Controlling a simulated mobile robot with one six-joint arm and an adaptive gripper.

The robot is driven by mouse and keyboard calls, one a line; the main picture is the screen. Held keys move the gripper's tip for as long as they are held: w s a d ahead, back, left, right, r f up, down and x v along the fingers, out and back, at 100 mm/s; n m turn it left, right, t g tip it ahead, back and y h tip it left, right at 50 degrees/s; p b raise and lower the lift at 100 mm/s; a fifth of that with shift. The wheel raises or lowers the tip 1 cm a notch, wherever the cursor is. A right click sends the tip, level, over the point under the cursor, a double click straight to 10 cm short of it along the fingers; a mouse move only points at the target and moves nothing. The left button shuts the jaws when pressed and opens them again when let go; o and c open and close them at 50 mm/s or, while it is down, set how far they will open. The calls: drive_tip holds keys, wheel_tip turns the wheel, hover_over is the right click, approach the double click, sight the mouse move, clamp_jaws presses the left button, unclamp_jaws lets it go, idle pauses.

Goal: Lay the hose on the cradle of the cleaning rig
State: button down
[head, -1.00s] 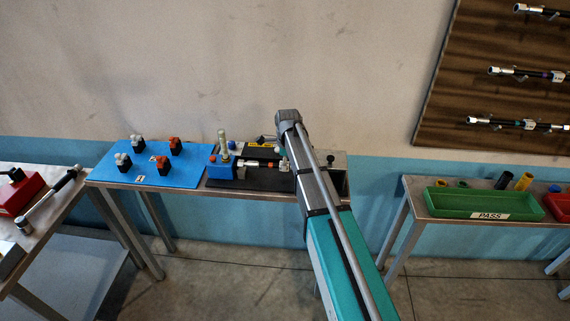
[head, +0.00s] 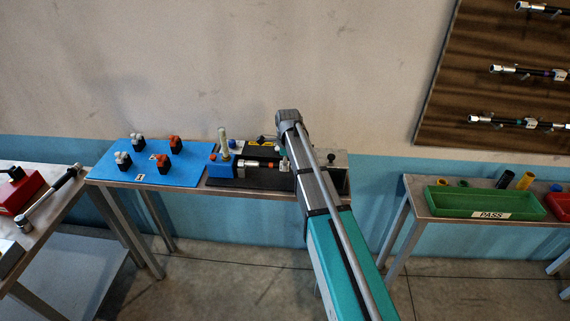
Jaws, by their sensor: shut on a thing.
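The cleaning rig (head: 222,168) stands on the middle bench, with a blue block, an upright pale cylinder and a dark base. The hose (head: 250,163), with a pale metallic end and coloured bands, lies level across the rig, just right of the blue block. Whether it touches the cradle cannot be told at this size. My gripper (head: 284,161) is mostly hidden by my own forearm. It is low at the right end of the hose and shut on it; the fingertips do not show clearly.
A blue board (head: 140,178) with several grey and orange clips lies left of the rig. A green PASS tray (head: 470,209) stands on the right bench. More hoses hang on a wooden wall panel (head: 480,98).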

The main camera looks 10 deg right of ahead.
drive_tip(key=shift+f, duration=0.2)
drive_tip(key=shift+c, duration=1.3)
unclamp_jaws()
drive_tip(key=shift+r, duration=0.1)
